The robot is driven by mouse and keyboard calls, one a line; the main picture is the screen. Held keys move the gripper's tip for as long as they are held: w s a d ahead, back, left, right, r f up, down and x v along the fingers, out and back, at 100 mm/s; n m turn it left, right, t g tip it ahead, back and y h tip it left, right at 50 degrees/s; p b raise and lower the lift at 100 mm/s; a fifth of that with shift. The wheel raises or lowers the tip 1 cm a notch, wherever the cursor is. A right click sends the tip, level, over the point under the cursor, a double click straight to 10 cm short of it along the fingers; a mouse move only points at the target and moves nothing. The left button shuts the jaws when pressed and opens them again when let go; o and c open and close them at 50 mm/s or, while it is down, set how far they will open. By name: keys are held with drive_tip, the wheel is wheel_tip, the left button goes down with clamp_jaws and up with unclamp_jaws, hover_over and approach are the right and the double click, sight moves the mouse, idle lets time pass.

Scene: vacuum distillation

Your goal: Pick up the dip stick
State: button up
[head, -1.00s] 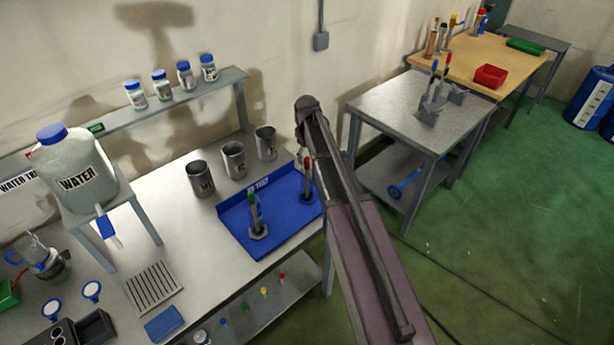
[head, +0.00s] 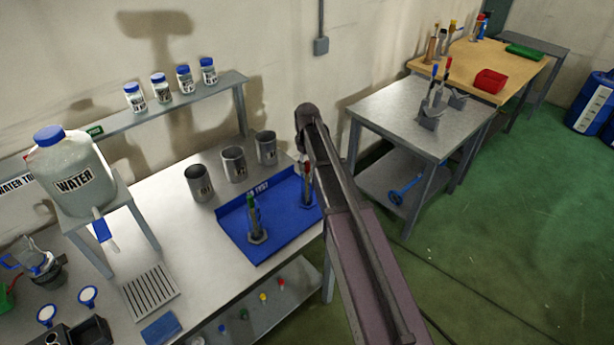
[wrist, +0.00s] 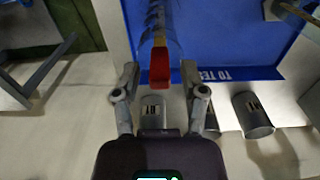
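Two upright sticks stand in hexagonal-based holders on the blue tray (head: 285,232): one with a red top (head: 307,171) and one with a green top (head: 252,203). I cannot tell which one the task means by the dip stick. In the wrist view the red top (wrist: 160,68) lies between the fingers of my gripper (wrist: 159,78), with clear gaps on both sides. My gripper is open and holds nothing. Its distance to the red top is hard to judge. In the head view my arm hides most of the gripper and part of the tray.
Three metal cups (head: 234,164) stand behind the tray, and one cup (wrist: 153,112) shows below the fingers. A water jug (head: 72,172) stands on a raised stand at left. Bottles (head: 184,77) line the wall shelf. A grey table (head: 400,110) is at right.

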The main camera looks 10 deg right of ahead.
clamp_jaws()
drive_tip(key=shift+r, duration=0.15)
wheel_tip(320, 180, up, 18)
drive_tip(key=p, duration=1.8)
drive_tip(key=shift+f, duration=0.2)
